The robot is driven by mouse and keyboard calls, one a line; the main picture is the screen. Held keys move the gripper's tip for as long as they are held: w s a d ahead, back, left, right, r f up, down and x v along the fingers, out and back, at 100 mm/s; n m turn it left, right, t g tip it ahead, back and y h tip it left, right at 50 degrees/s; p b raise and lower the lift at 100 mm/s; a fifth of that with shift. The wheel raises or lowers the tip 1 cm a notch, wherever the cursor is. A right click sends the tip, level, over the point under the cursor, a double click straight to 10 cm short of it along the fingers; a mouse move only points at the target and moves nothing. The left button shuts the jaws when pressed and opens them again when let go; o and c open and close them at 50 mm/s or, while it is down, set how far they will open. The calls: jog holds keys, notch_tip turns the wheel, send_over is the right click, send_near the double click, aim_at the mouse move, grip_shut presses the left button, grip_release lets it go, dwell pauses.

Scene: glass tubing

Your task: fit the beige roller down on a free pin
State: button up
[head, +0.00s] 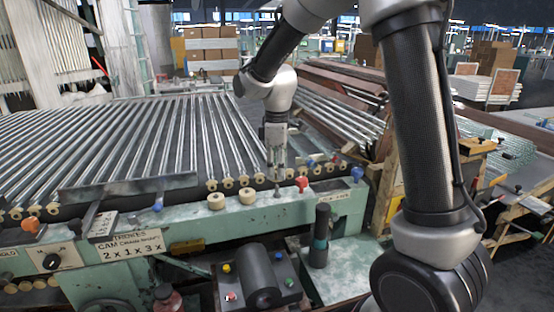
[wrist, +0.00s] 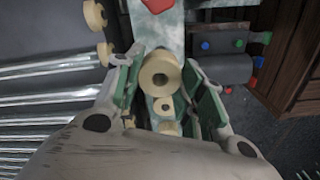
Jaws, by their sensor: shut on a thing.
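My gripper (head: 276,172) points down above the green rail (head: 185,226), to the right of two beige rollers seated there, one (head: 216,201) and another (head: 247,195). In the wrist view, my gripper (wrist: 163,80) is shut on a larger-looking beige roller (wrist: 152,84), whose round hole faces the camera. The two seated rollers show smaller below it, a nearer one (wrist: 163,103) and a partly hidden one (wrist: 170,129). A short grey pin (head: 277,192) stands on the rail under my gripper. I cannot tell exactly how the held roller lines up with it.
A red knob (head: 301,184) stands on the rail just right of the pin. A blue knob (head: 357,173) is farther right. Glass tubes (head: 130,140) with beige end rollers lie behind the rail. A dark upright cylinder (head: 320,237) stands in front.

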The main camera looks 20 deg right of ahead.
aim_at(277, 185)
jog(key=shift+f, duration=0.55)
jog(key=shift+f, duration=1.75)
dwell(0.7)
jog(key=o, duration=1.1)
jog(key=shift+c, duration=0.2)
notch_tip(277, 185, up, 12)
